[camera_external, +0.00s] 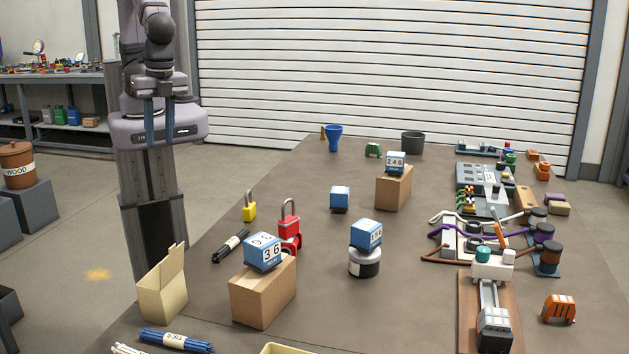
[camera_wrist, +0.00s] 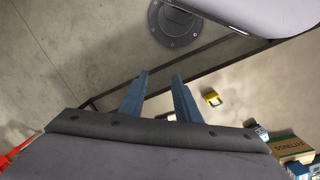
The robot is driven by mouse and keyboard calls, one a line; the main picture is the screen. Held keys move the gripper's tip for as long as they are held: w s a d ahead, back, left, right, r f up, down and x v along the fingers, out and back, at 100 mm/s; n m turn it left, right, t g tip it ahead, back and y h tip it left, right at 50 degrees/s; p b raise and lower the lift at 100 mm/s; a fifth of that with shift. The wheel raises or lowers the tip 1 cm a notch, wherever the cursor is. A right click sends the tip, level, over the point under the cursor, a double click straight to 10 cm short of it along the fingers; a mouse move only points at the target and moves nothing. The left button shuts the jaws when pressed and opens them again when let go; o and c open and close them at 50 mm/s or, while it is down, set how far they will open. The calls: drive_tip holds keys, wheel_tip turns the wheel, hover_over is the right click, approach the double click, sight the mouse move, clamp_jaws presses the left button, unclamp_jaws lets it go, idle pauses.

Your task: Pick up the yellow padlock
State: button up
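The yellow padlock (camera_external: 249,212) stands upright near the left edge of the table in the external view, its grey shackle up. It also shows in the wrist view (camera_wrist: 213,98), right of the fingers and some distance below them. My gripper (camera_external: 160,142) is raised in front of my column, well above and to the left of the padlock. Its two blue fingers (camera_wrist: 158,78) are apart with nothing between them.
A red padlock (camera_external: 290,227) stands right of the yellow one, and a dark bundle (camera_external: 231,246) lies in front. A cardboard box (camera_external: 263,291) bears a blue cube (camera_external: 263,251). The table (camera_external: 280,183) is clear behind the yellow padlock.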

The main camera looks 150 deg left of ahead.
wheel_tip(320, 180, down, 2)
drive_tip(key=n+g+h+b, duration=0.1)
drive_tip(key=n+h+b, duration=0.15)
drive_tip(key=n, duration=0.25)
wheel_tip(320, 180, up, 3)
drive_tip(key=n+t+h+b, duration=0.95)
drive_tip(key=n+t, duration=0.65)
drive_tip(key=n, duration=0.2)
hover_over(249, 204)
drive_tip(key=v, duration=0.4)
drive_tip(key=shift+g+y, duration=0.4)
drive_tip(key=f, duration=1.7)
drive_tip(key=shift+d+f, duration=0.2)
drive_tip(key=shift+d, duration=0.15)
drive_tip(key=shift+f, duration=0.35)
drive_tip(key=shift+p+x, duration=0.85)
drive_tip(key=shift+x, duration=0.75)
drive_tip(key=shift+p+x, duration=0.85)
drive_tip(key=shift+x, duration=1.2)
drive_tip(key=shift+w+a+f, duration=0.15)
drive_tip(key=shift+w, duration=0.05)
